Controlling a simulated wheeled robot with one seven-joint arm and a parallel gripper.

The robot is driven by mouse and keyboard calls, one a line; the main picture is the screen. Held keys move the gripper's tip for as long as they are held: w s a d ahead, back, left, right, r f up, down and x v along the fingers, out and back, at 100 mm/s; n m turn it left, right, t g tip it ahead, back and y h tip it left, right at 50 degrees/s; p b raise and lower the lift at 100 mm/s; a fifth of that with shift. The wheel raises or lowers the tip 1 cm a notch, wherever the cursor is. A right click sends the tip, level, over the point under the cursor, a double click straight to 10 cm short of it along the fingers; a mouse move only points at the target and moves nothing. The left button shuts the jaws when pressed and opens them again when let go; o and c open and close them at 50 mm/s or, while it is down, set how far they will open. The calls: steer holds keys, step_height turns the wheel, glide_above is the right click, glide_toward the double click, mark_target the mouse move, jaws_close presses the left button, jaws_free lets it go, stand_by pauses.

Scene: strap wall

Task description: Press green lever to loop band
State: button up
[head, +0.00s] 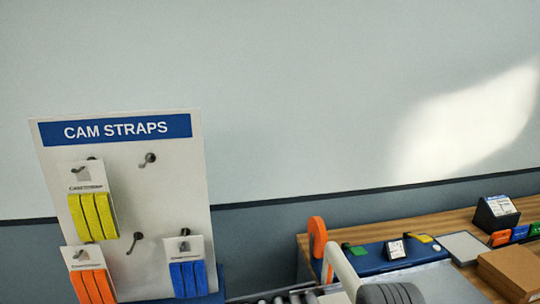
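A small green piece (354,249), likely the green lever, sits on the left part of a dark blue unit (372,262) on the wooden bench. A yellow piece (420,238) sits on the unit's right part, with a small white-and-dark label piece (396,249) between them. An upright orange ring (317,238) stands at the unit's left end. I cannot tell which thing is the band. A pale arm link of mine rises in front of the unit and hides part of it. My gripper is not in view.
A white "CAM STRAPS" board (125,200) stands left with yellow (93,216), orange (92,287) and blue straps (188,279) on pegs; two pegs are bare. A cardboard box (512,270), a grey flat pad (463,247) and a dark card holder (496,213) occupy the bench's right.

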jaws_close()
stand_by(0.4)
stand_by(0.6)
